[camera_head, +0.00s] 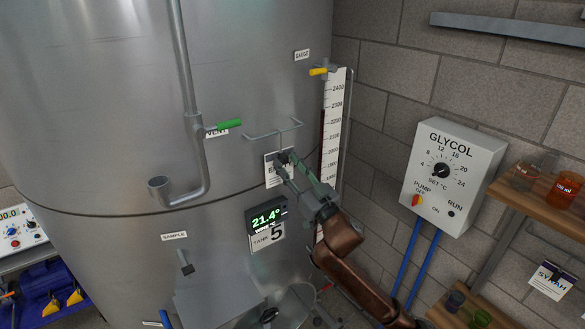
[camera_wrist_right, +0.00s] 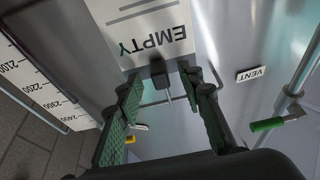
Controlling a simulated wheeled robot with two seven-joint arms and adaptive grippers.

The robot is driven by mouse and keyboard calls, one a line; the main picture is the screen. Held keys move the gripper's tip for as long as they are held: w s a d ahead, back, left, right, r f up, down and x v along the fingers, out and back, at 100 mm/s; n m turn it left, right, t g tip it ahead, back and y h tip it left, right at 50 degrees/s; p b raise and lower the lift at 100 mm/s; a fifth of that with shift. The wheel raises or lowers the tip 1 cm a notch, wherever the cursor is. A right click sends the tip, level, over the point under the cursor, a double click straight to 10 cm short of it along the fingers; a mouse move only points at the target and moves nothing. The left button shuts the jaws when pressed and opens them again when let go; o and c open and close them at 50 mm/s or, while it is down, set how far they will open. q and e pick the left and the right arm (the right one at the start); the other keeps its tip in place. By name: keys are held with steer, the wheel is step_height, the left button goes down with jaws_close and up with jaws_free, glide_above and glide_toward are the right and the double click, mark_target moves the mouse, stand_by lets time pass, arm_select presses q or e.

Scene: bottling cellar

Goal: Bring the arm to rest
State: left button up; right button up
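My right arm (camera_head: 338,240) comes in from the lower right of the head view. Its gripper (camera_head: 284,164) is in front of the tank wall, at a white card (camera_head: 273,171) below a thin wire rail (camera_head: 262,134). In the right wrist view the gripper's green-padded fingers (camera_wrist_right: 166,84) stand apart with nothing gripped between them. The card (camera_wrist_right: 145,27) reads EMPTY there, just beyond the fingertips. A small dark clip (camera_wrist_right: 159,72) at its edge shows in the gap between the fingertips. I cannot tell whether a finger touches it. My left gripper is out of view.
The steel tank (camera_head: 95,110) fills the left. A level gauge (camera_head: 332,125), a tank display (camera_head: 266,218) and a green-handled vent valve (camera_head: 229,124) are near the gripper. A glycol box (camera_head: 452,165) and wooden shelves (camera_head: 540,197) with vessels stand at the right.

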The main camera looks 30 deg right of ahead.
mark_target(285, 155)
steer(key=shift+w+r, duration=0.15)
steer(key=shift+w, duration=0.3)
steer(key=shift+w+r+p, duration=0.1)
steer(key=shift+w+p, duration=0.15)
steer(key=shift+p, duration=0.05)
steer(key=shift+w+a+r, duration=0.1)
steer(key=shift+w, duration=0.2)
stand_by(0.4)
jaws_close()
stand_by(0.4)
steer(key=shift+r, duration=0.15)
steer(key=shift+r+p, duration=1.65)
steer(key=shift+p, duration=0.2)
